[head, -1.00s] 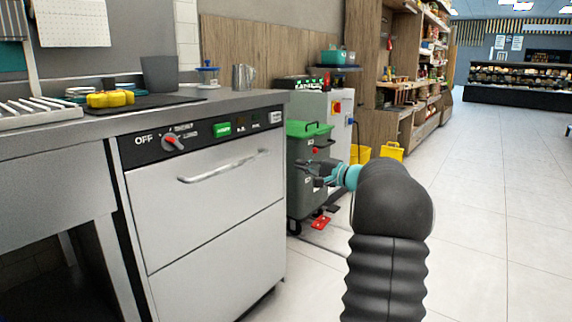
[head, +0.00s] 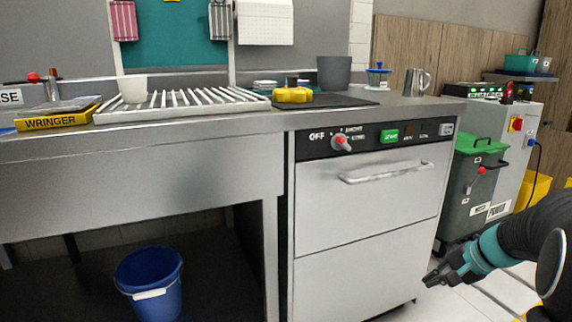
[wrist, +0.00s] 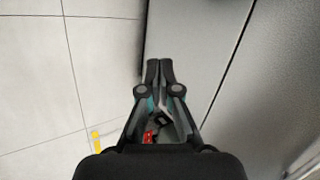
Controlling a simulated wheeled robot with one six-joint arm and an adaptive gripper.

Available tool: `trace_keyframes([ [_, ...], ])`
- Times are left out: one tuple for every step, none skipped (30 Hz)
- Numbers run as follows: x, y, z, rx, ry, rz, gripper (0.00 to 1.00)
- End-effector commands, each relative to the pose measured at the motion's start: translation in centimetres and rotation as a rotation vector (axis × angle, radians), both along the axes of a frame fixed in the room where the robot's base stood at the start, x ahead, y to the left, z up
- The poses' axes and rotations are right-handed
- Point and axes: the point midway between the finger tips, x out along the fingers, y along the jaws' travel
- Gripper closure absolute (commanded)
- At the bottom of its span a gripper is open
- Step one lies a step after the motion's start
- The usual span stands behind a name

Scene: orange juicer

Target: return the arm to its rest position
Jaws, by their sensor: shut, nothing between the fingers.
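My gripper (head: 434,279) is at the lower right of the head view, in front of the lower right of the dishwasher (head: 366,210). Its dark fingers are together and hold nothing. My arm, with a black ribbed sleeve and teal joints, comes in from the right edge. In the wrist view my gripper (wrist: 159,62) shows its two fingertips side by side, in front of a grey panel. The tiled floor (wrist: 70,70) lies to its left.
A steel counter (head: 190,128) carries a white rack, a yellow object (head: 292,95) and a grey container (head: 334,73). A blue bucket (head: 150,285) stands below at left. A green-lidded bin (head: 470,190) stands right of the dishwasher. Open floor shows beside my arm.

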Motion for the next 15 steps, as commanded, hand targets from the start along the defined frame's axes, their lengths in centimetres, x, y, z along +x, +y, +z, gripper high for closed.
trace_keyframes([
  [-1.7,1.8,0.9,-0.054,0.024,0.047,1.0],
  [-2.7,2.6,1.1,-0.086,0.04,0.073,1.0],
  [-4.0,3.6,1.4,-0.13,0.059,0.109,1.0],
  [-5.0,4.3,1.6,-0.164,0.071,0.134,1.0],
  [-6.0,5.0,1.9,-0.195,0.081,0.16,1.0],
  [-7.2,5.9,2.2,-0.239,0.093,0.196,1.0],
  [-8.2,6.5,2.4,-0.27,0.099,0.222,1.0],
  [-9.1,7.1,2.7,-0.303,0.104,0.248,1.0],
  [-10.2,7.8,3.1,-0.345,0.108,0.281,1.0],
  [-11.1,8.3,3.4,-0.376,0.111,0.305,1.0],
  [-11.9,8.8,3.7,-0.407,0.111,0.331,1.0],
  [-13.0,9.4,4.1,-0.448,0.11,0.365,1.0],
  [-13.8,9.9,4.4,-0.477,0.107,0.391,1.0],
  [-14.5,10.3,4.7,-0.507,0.103,0.415,1.0],
  [-15.5,10.8,5.2,-0.545,0.095,0.447,1.0],
])
